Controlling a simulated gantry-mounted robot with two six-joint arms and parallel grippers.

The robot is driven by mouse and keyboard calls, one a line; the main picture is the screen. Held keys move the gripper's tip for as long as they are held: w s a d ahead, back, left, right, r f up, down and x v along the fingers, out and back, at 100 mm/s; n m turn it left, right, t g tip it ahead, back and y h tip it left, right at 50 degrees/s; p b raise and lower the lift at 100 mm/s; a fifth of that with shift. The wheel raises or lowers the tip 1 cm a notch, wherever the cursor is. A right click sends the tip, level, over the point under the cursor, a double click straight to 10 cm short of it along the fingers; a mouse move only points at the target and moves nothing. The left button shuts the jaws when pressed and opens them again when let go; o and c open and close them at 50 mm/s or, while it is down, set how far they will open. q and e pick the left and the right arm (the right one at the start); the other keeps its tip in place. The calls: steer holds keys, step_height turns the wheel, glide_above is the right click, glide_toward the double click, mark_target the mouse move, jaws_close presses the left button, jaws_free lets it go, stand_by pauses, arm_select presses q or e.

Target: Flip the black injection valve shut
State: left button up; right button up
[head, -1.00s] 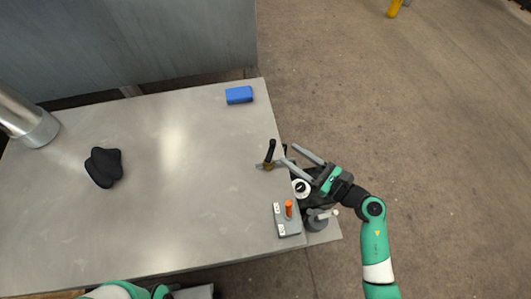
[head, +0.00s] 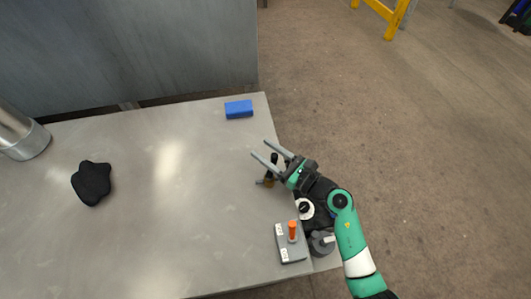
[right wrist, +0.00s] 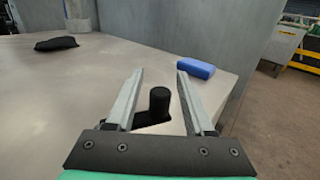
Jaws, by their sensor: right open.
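The black injection valve handle (head: 273,162) stands near the right edge of the grey table, on a brass-coloured body (head: 268,182). In the right wrist view the black handle (right wrist: 159,102) shows between my finger bars, with a dark arm at its foot running left. My right gripper (head: 265,148) is open, with its two long fingers over and around the handle in the head view. Whether a finger touches the handle I cannot tell. My left gripper is not in view.
A grey control box (head: 290,243) with an orange lever (head: 293,230) and a white dial (head: 305,208) sit at the table's right edge. A blue block (head: 239,109) lies at the back. A black object (head: 91,183) and a metal cylinder (head: 22,137) are at left. The table's middle is clear.

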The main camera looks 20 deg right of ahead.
steer(key=shift+w, duration=0.1)
jaws_close()
steer(key=shift+a, duration=0.1)
stand_by(0.3)
